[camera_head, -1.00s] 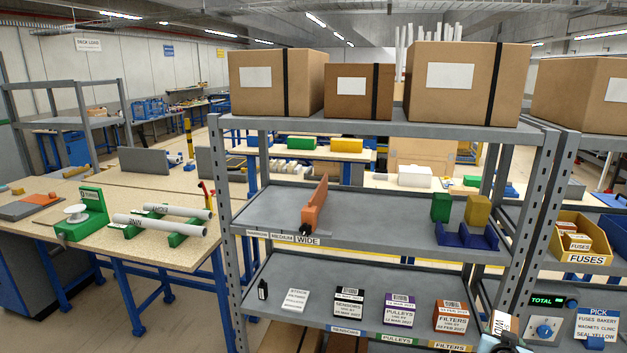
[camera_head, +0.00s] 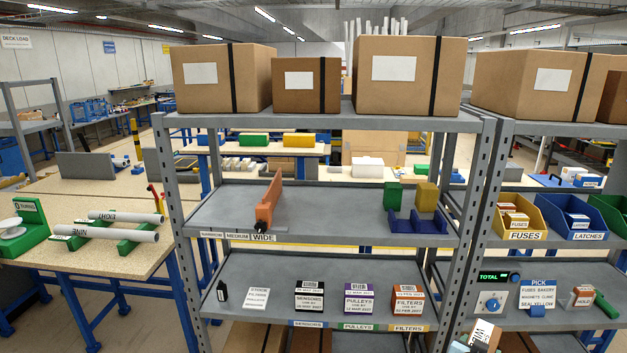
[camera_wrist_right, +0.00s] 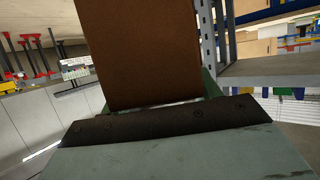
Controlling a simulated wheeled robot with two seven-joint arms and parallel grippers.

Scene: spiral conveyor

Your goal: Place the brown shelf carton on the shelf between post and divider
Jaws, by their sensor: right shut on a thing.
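The brown carton (camera_wrist_right: 148,50) fills the upper middle of the right wrist view, with my right gripper (camera_wrist_right: 165,108) shut on it. At the bottom edge of the head view, a white-labelled end of what looks like this carton (camera_head: 483,333) shows, mostly cut off. The middle shelf (camera_head: 335,203) has an orange divider (camera_head: 266,212) standing on it. The grey post (camera_head: 176,200) is at the shelf's left end, and the surface between post and divider is bare. Front labels read narrow, medium and wide. The held carton is apart from this shelf. My left gripper is not in view.
Blue bins (camera_head: 418,224) with green and yellow blocks stand right of the divider. The lower shelf (camera_head: 260,305) carries several small labelled boxes. Large cartons (camera_head: 405,85) stand on the top shelf. Another rack (camera_head: 545,243) with fuse and latch bins adjoins on the right.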

